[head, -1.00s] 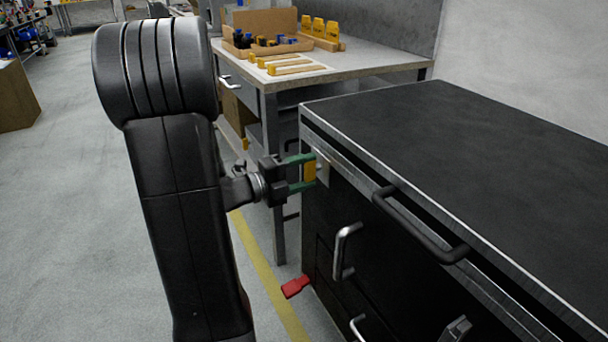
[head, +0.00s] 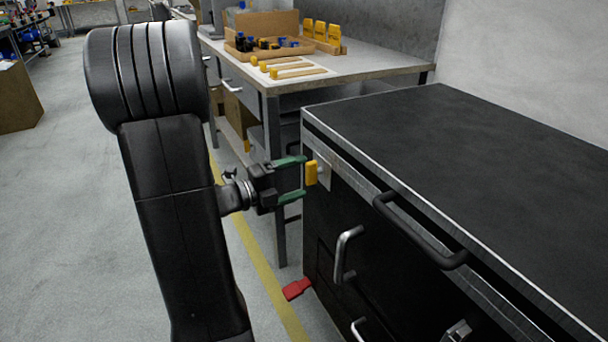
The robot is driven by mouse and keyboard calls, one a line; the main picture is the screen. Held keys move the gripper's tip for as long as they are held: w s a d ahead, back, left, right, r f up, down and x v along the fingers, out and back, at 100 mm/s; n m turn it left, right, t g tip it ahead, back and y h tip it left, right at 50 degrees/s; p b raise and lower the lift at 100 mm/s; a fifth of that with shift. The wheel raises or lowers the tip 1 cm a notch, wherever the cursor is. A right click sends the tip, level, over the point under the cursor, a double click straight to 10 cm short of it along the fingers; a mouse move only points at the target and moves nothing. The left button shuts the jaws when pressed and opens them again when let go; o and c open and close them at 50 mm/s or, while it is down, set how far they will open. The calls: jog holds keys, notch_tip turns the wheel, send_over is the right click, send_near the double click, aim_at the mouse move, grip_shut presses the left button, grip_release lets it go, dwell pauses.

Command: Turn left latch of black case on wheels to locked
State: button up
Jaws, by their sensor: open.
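The black case (head: 460,135) stands at the right, with metal-trimmed edges. A yellow latch handle (head: 311,173) sits on a pale plate (head: 322,168) at the left end of its front face, below the top edge. The handle stands upright. My gripper (head: 303,180) is open, its two green fingers one above the other. The fingertips are just left of the yellow handle, and nothing shows between them. A second, metal latch (head: 457,331) shows at the bottom right edge of the view.
A black bar handle (head: 420,230) and a silver handle (head: 345,253) stick out from the case front. A red pedal-like piece (head: 297,288) is low at its left corner. A workbench (head: 350,72) with trays stands behind.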

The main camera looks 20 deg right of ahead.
aim_at(307, 176)
jog(key=a+p, duration=0.2)
jog(key=a, duration=0.9)
jog(key=shift+s, duration=0.45)
jog(key=shift+d, duration=0.1)
jog(key=d+b, duration=0.1)
jog(key=d, duration=0.3)
jog(key=d+b, duration=0.1)
jog(key=d, duration=0.4)
jog(key=w+d+b, duration=0.1)
jog(key=d, duration=0.3)
jog(key=shift+d, duration=0.4)
